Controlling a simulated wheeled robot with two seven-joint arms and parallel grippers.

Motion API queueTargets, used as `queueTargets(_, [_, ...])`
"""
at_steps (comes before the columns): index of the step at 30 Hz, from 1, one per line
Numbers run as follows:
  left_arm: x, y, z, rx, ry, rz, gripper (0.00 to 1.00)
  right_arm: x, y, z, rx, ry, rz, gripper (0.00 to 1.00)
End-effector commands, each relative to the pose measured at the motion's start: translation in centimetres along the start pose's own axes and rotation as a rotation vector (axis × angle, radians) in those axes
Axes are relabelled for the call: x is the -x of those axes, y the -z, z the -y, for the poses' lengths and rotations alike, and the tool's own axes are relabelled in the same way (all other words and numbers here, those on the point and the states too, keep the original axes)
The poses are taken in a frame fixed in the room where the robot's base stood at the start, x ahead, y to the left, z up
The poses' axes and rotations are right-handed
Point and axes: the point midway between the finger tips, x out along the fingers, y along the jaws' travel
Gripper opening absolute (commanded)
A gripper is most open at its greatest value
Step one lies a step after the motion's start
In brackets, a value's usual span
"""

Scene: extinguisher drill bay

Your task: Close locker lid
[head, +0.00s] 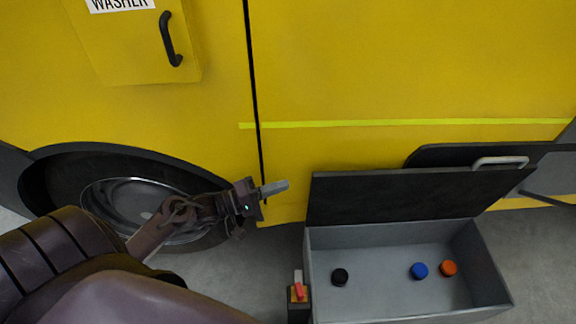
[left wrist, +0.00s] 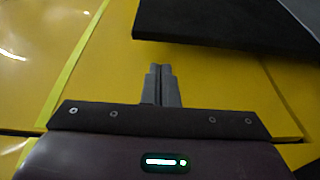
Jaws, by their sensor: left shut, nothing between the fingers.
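The grey locker (head: 320,270) stands on the floor at the lower right of the head view, and its inside is in plain sight. Its dark lid (head: 400,197) stands open, raised at the back edge against the yellow vehicle side. My left gripper (head: 284,186) is shut and empty, just left of the lid's upper left corner, with a small gap between them in the head view. In the left wrist view, the shut fingers (left wrist: 160,72) point toward the yellow panel, and the dark lid (left wrist: 220,25) fills the upper right. My right gripper is not in view.
Black (head: 340,277), blue (head: 419,270) and orange (head: 449,268) round caps lie in the locker. A small latch with a red tab (head: 299,290) is at its left side. The yellow vehicle (head: 350,80) and its wheel (head: 130,200) are behind. A dark panel with a grey handle (head: 500,161) is behind the lid.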

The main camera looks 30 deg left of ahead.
Motion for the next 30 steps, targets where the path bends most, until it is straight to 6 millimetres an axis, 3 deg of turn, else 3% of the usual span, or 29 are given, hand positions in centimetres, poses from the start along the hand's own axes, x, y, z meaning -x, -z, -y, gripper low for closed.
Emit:
queueTargets(6, [-4.2, 0.0, 0.1, -0.004, -0.003, -0.001, 0.00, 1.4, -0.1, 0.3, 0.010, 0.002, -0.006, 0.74])
queueTargets(12, [-6.6, 0.0, 0.1, -0.002, 0.000, -0.001, 0.00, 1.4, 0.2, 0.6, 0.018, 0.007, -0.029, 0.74])
queueTargets(30, [-7.0, -0.3, 0.1, -0.014, -0.001, -0.001, 0.00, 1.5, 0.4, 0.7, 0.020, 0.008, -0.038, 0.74])
